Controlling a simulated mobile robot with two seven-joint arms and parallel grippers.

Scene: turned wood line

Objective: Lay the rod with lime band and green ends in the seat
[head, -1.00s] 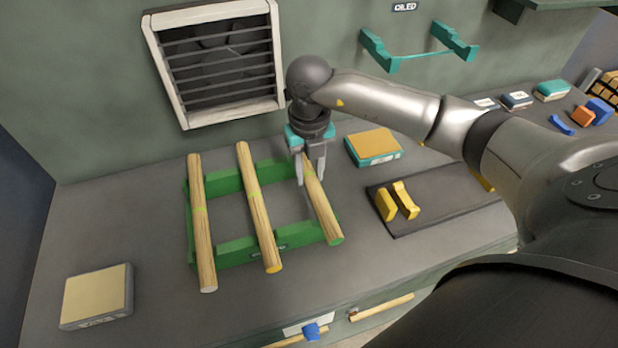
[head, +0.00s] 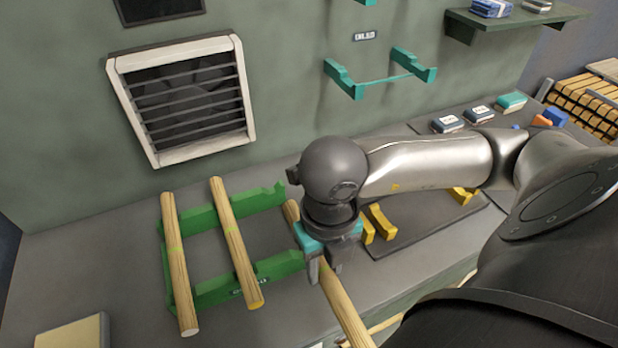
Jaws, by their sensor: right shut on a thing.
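My right gripper (head: 324,275) is shut on the right-hand wooden rod (head: 346,310), whose green end showed earlier. The rod lies slanted below the gripper, to the right of the green rack (head: 196,220). Its middle is hidden by the gripper and its near end runs to the bottom edge. I cannot tell which thing is the seat: a pair of teal brackets (head: 343,79) is on the wall under a small label, and yellow blocks (head: 380,223) stand on a dark mat. My left gripper is not in view.
Two other lime-banded rods, a left one (head: 181,275) and a middle one (head: 240,255), lie across the green rack. A pale block (head: 72,333) is at the lower left. A slatted vent (head: 185,100) and a shelf (head: 515,20) are on the wall.

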